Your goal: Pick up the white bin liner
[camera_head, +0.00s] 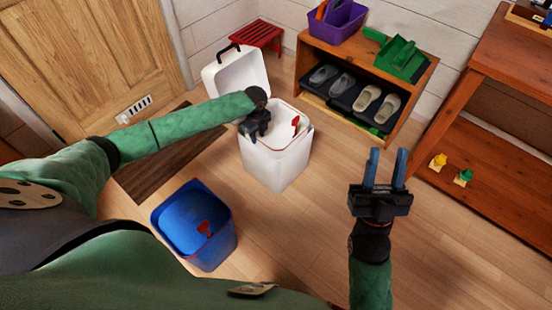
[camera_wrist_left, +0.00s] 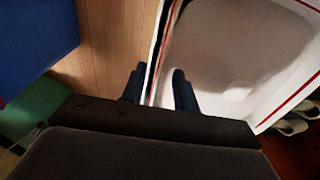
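A white bin (camera_head: 275,168) stands upright on the floor with its lid (camera_head: 236,75) open. The white bin liner (camera_head: 284,122) lines its inside, and a red tie (camera_head: 295,122) shows at the right. The liner also shows in the left wrist view (camera_wrist_left: 235,50), with a red line along its edge. My left gripper (camera_head: 257,133) is at the left side of the bin's mouth. In the left wrist view its fingers (camera_wrist_left: 158,88) stand apart, one on either side of the rim. My right gripper (camera_head: 387,168) is open and empty, right of the bin above the floor.
A blue bin (camera_head: 210,250) with a red tie stands at front left. A shoe rack (camera_head: 352,50) with slippers, a purple caddy (camera_head: 338,20) and a green dustpan (camera_head: 400,58) is behind. A wooden table (camera_head: 490,100) is at right. Floor between is clear.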

